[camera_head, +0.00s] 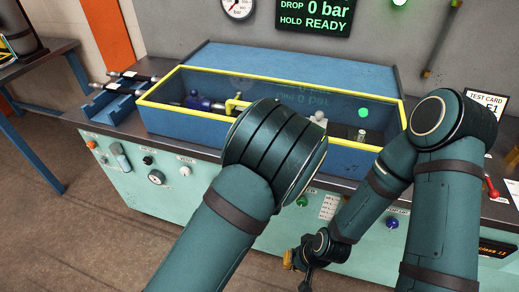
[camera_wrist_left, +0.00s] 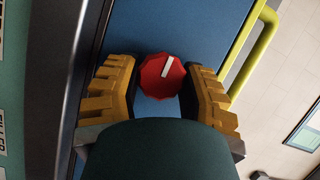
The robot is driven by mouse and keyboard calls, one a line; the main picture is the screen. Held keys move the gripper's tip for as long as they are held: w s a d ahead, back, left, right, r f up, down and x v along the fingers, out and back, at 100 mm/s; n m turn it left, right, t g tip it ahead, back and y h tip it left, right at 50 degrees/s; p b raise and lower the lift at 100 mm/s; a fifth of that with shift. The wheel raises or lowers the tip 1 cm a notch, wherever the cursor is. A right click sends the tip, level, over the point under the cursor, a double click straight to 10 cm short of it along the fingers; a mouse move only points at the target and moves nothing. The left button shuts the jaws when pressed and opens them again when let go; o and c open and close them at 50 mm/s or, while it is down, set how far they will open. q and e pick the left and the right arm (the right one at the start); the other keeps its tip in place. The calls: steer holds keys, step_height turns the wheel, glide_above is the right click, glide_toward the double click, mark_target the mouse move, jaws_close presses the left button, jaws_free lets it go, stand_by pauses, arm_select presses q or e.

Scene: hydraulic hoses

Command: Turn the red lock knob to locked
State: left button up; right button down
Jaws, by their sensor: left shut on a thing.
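The red lock knob (camera_wrist_left: 163,77) shows in the left wrist view on a blue panel, with a white pointer mark tilted a little right of upright in the picture. My left gripper (camera_wrist_left: 160,84) has its yellow fingers on either side of the knob and is shut on it. In the head view my left arm hides that gripper and the knob. My right gripper (camera_head: 292,262) hangs low in front of the bench, away from the knob; its fingers are too small and dark to judge.
The blue test box (camera_head: 185,122) with a yellow-framed clear cover (camera_head: 270,88) stands on the bench. A hose rack (camera_head: 112,100) is at its left. The green bench front (camera_head: 135,190) carries several knobs. A red lever (camera_head: 491,187) stands at the right. The display (camera_head: 315,14) reads 0 bar, HOLD READY.

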arm_select(q)
steer(key=shift+w+r, duration=0.1)
steer(key=o, duration=1.2)
steer(key=s, duration=0.8)
steer(key=s+r, duration=0.1)
steer(key=s, duration=0.3)
steer(key=shift+d, duration=0.35)
